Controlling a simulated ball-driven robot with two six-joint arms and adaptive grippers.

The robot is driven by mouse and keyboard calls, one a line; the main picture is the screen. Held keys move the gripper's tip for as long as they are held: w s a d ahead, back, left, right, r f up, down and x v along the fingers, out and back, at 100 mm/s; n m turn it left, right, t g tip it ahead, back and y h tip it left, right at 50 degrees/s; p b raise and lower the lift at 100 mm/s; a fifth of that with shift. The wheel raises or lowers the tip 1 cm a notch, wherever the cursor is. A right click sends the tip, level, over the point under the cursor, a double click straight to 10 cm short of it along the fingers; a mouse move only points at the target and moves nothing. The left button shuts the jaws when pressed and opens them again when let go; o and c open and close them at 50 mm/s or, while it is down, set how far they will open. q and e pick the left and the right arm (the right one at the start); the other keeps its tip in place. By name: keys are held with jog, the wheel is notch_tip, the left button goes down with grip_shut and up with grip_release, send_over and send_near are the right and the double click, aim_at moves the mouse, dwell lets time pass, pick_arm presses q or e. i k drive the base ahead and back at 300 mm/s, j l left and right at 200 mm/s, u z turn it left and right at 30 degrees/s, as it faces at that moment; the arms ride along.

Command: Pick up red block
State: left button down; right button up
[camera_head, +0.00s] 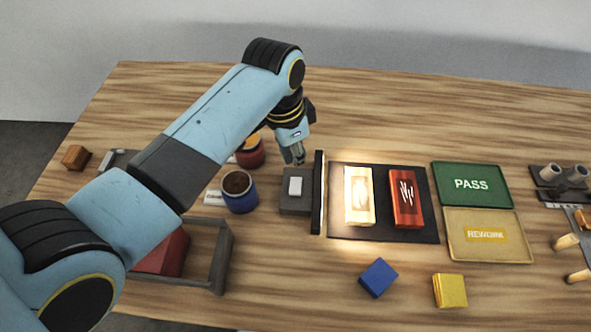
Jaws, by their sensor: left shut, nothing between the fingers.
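A red block (173,257) sits at the lower left, inside or behind a grey open frame (222,255). My left arm hides part of it. My left gripper (294,155) is shut and empty. It points down just behind a small grey box with a white button (295,187), up and to the right of the red block and well apart from it. A flat red panel with white scratch marks (405,202) lies on a dark mat (385,233). My right gripper is out of view.
A pale lit panel (359,197) lies beside the red panel, with a dark upright bar (318,192) at the mat's left. A blue pot (239,192) and red pot (251,153) stand left. Blue (378,278) and yellow (450,291) blocks lie in front; green PASS (450,201) and yellow REWORK (455,252) trays are right.

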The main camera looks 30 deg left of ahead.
aim_at(406, 212)
jog(key=k+l, duration=0.65)
jog(key=k, duration=0.25)
